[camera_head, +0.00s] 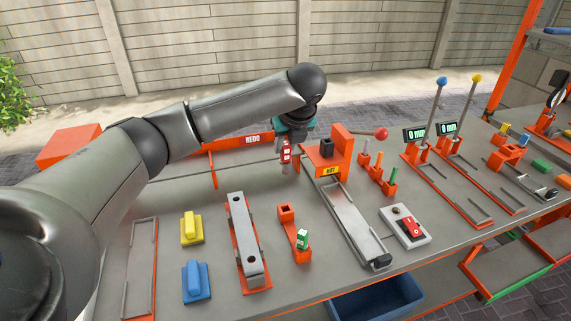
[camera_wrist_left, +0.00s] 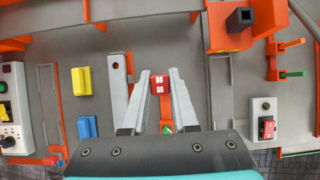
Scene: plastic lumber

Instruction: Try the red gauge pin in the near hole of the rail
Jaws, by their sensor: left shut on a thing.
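My left gripper (camera_head: 287,160) is shut on the red gauge pin (camera_head: 286,151), held in the air above the far part of the bench. In the left wrist view the pin (camera_wrist_left: 160,85) shows a white "NO GO" label between the two grey fingers. The rail (camera_head: 244,238) is a grey bar on an orange base, to the left of and nearer than the gripper. Its near hole (camera_head: 251,279) is open and empty. The far hole (camera_head: 237,200) is open too. In the left wrist view the rail (camera_wrist_left: 117,88) is partly hidden by a finger. My right gripper is out of view.
A green gauge piece (camera_head: 303,239) stands in an orange holder (camera_head: 286,213) right of the rail. Yellow (camera_head: 192,228) and blue (camera_head: 196,282) blocks lie left of it. An orange stand marked HOT (camera_head: 343,150) is close to the gripper's right. A red-switch box (camera_head: 405,226) sits farther right.

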